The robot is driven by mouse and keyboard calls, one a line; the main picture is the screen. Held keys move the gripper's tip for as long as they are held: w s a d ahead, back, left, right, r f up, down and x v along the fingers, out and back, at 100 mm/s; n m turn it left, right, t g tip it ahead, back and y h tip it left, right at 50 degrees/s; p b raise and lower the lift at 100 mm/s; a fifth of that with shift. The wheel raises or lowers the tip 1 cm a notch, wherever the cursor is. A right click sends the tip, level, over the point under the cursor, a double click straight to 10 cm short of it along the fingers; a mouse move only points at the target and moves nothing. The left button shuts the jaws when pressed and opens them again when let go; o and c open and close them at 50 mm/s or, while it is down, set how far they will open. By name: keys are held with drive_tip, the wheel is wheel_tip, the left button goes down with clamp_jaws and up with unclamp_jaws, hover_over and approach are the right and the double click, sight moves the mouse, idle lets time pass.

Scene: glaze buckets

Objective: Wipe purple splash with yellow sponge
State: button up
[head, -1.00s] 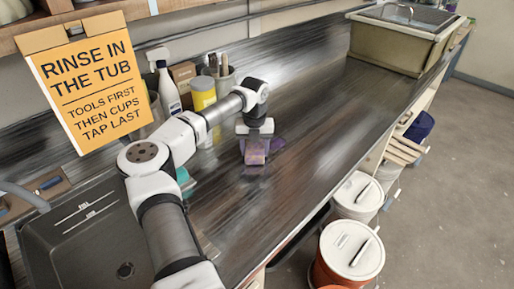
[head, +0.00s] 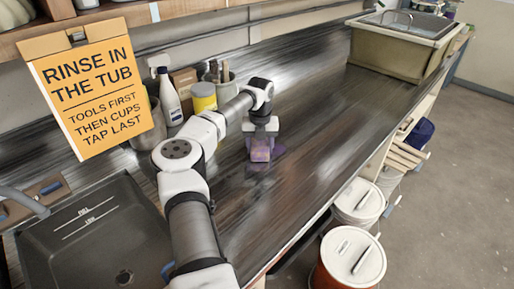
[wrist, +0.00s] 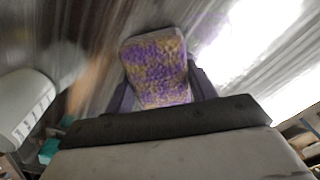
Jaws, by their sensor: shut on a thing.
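My gripper (head: 261,146) is shut on the yellow sponge (wrist: 157,68). In the wrist view the sponge's face is yellow with large purple stains, and it sits between the two dark fingers. In the head view the sponge (head: 261,153) looks small and purplish at the counter surface. Faint purple splash (head: 277,153) shows on the counter right around the sponge; part of it is hidden by the gripper and sponge. I cannot tell whether the sponge touches the counter.
A spray bottle (head: 168,96), a yellow-labelled container (head: 204,98) and a tool holder (head: 223,88) stand along the back. The sink (head: 95,235) is at left, a tub (head: 398,48) at the far right end. The counter to the right is clear. Lidded buckets (head: 352,258) stand below.

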sight(243, 165)
drive_tip(key=shift+w+d+f, duration=0.1)
drive_tip(key=shift+w+d, duration=0.85)
drive_tip(key=shift+d, duration=0.05)
drive_tip(key=shift+w+d, duration=1.25)
drive_tip(key=shift+d, duration=0.05)
drive_tip(key=shift+s+a, duration=1.4)
drive_tip(key=shift+a, duration=0.15)
drive_tip(key=shift+s+a, duration=1.05)
drive_tip(key=shift+s+a+f, duration=0.15)
drive_tip(key=shift+s+a, duration=1.35)
drive_tip(key=shift+s, duration=0.05)
drive_tip(key=shift+s+a, duration=0.95)
drive_tip(key=shift+r, duration=0.2)
drive_tip(key=shift+d+r, duration=0.1)
drive_tip(key=shift+r, duration=2.9)
